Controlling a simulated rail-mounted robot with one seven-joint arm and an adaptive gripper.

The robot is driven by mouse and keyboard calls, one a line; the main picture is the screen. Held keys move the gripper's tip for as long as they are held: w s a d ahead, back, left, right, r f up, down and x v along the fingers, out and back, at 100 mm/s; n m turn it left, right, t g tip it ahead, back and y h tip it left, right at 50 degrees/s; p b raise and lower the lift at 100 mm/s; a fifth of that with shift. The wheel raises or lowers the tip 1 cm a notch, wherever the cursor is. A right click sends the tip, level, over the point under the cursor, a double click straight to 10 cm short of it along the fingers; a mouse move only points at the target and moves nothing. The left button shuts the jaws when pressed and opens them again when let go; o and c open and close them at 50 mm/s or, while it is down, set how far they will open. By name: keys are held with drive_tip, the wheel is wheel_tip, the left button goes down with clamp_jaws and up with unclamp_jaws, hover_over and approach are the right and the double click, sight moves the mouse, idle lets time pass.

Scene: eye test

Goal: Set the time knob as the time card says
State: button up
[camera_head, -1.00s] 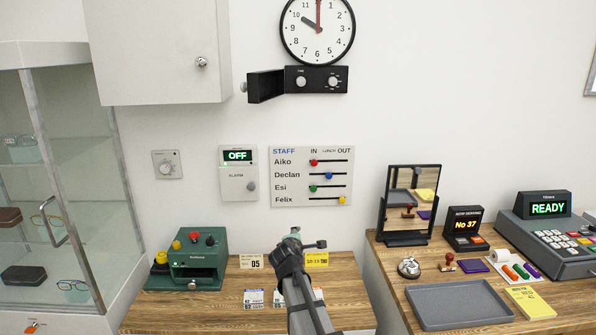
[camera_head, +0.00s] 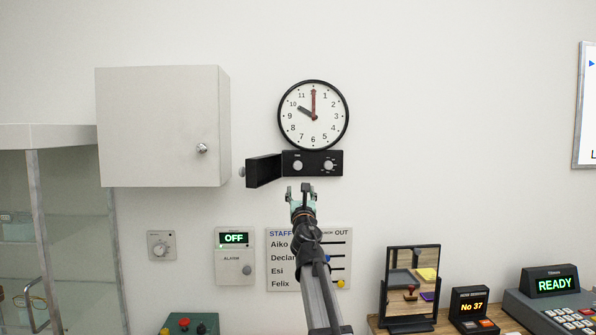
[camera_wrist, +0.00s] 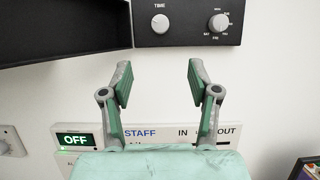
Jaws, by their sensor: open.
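The time knob (camera_head: 297,165) is the left, pale round knob on a black panel (camera_head: 311,171) under the wall clock (camera_head: 313,115). The knob also shows in the wrist view (camera_wrist: 160,23), below the word TIME. The clock hands read about 10:00. My gripper (camera_head: 301,188) is just below the panel, open and empty. In the wrist view its fingertips (camera_wrist: 158,80) are spread below the time knob, apart from it. The time card is not in view now.
A second knob (camera_wrist: 218,22) with day marks sits right of the time knob. The panel's black cover (camera_head: 264,170) stands open at the left. A staff board (camera_head: 275,258) and an alarm box (camera_head: 234,257) reading OFF hang below. A cabinet (camera_head: 160,128) is at the left.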

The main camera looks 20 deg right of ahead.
sight(298, 168)
drive_tip(key=x, duration=1.5)
drive_tip(key=shift+w+d, duration=0.1)
drive_tip(key=shift+w, duration=0.15)
drive_tip(key=c, duration=1.2)
